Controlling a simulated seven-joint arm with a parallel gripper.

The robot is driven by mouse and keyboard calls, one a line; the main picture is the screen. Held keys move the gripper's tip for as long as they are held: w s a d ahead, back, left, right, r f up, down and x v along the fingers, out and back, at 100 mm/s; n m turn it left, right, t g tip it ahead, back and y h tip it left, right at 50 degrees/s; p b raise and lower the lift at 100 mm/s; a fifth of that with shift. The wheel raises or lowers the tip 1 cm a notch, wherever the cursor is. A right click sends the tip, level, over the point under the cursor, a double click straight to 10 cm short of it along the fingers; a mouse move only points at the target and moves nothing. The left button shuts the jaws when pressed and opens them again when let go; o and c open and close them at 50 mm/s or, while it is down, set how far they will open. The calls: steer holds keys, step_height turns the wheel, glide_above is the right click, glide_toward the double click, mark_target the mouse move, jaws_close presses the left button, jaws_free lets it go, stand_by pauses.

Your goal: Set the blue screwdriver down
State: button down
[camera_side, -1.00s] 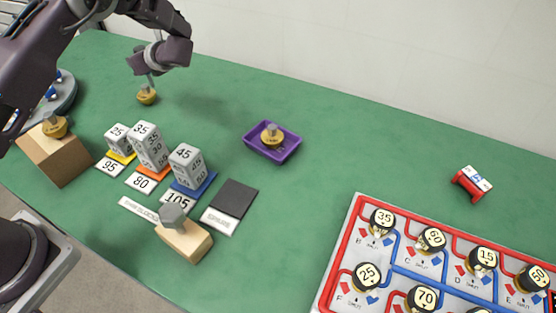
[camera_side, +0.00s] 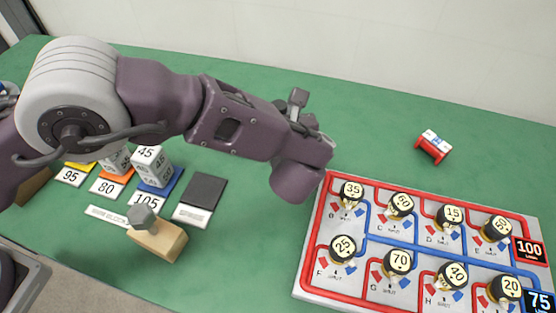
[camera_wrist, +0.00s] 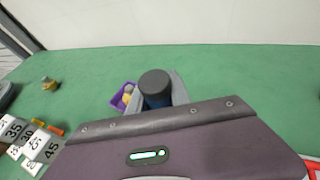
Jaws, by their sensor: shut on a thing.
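In the wrist view, my gripper (camera_wrist: 156,98) is shut on the blue screwdriver (camera_wrist: 155,93). The screwdriver shows end-on as a dark round cap over a blue body, between the grey fingers. Its lower part is hidden behind my wrist housing. In the side view, my arm crosses the middle of the picture and its wrist hides the screwdriver. I cannot tell how high it is above the green table (camera_side: 240,262).
A purple tray (camera_wrist: 117,104) holding a brass-coloured knob is just behind the gripper in the wrist view. A valve panel (camera_side: 318,270) with numbered knobs lies at right. A red piece (camera_side: 433,147) lies behind it. A wooden block (camera_side: 160,240) and numbered blocks (camera_side: 152,168) stand left.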

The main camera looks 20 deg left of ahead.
step_height(320, 180, down, 8)
steer(key=shift+f, duration=0.25)
steer(key=shift+f, duration=0.1)
steer(key=c, duration=1.2)
jaws_free()
steer(key=shift+r, duration=0.2)
steer(key=v, duration=1.2)
